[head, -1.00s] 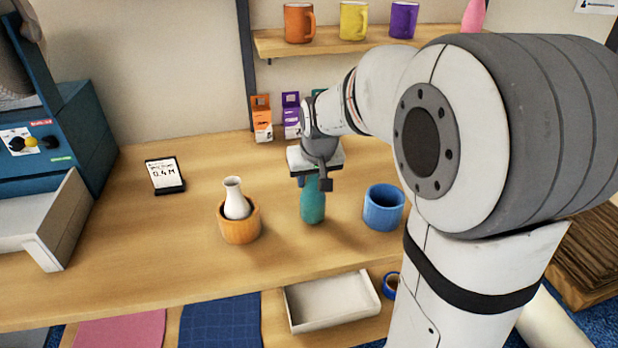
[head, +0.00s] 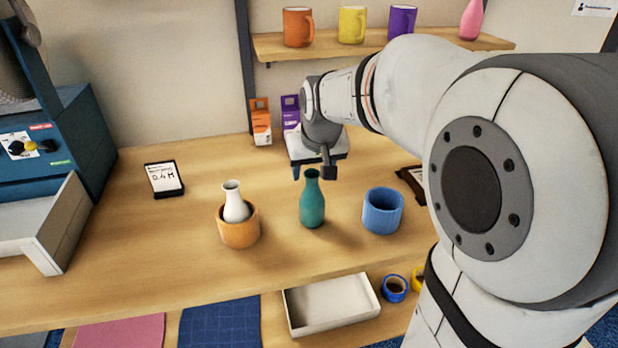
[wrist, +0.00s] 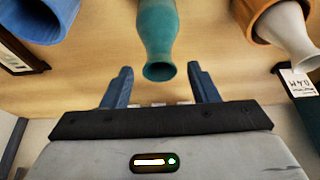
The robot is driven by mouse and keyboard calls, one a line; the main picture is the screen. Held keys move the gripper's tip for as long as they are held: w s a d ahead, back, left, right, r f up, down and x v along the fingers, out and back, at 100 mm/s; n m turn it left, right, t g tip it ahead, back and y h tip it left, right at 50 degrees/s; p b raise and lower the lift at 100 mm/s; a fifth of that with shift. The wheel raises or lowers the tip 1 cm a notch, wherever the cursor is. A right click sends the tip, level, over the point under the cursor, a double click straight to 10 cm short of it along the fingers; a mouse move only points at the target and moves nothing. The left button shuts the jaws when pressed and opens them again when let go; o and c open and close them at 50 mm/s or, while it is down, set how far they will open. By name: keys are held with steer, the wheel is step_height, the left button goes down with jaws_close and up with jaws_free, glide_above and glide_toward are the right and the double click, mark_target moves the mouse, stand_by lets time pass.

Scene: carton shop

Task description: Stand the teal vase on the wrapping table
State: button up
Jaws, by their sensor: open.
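The teal vase (head: 312,200) stands upright on the wooden wrapping table (head: 150,245), between an orange pot and a blue pot. My gripper (head: 312,172) is above and just behind the vase in the head view. In the wrist view the vase (wrist: 158,40) shows its mouth ahead of the two fingers (wrist: 160,88), which are spread with nothing between them. The vase looks apart from both fingers.
The orange pot (head: 240,230) with a white vase (head: 235,205) in it stands left of the teal vase. The blue pot (head: 383,211) stands right. A small sign (head: 164,179) lies further left. Small cartons (head: 261,122) stand at the back, under a mug shelf (head: 370,42).

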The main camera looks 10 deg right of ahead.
steer(key=v, duration=0.6)
steer(key=s+f+g, duration=0.1)
steer(key=s+f, duration=0.4)
steer(key=s, duration=0.4)
steer(key=s+f+g, duration=0.1)
steer(key=s+f, duration=0.4)
steer(key=s, duration=0.4)
steer(key=shift+a+f, duration=0.15)
steer(key=shift+f, duration=0.1)
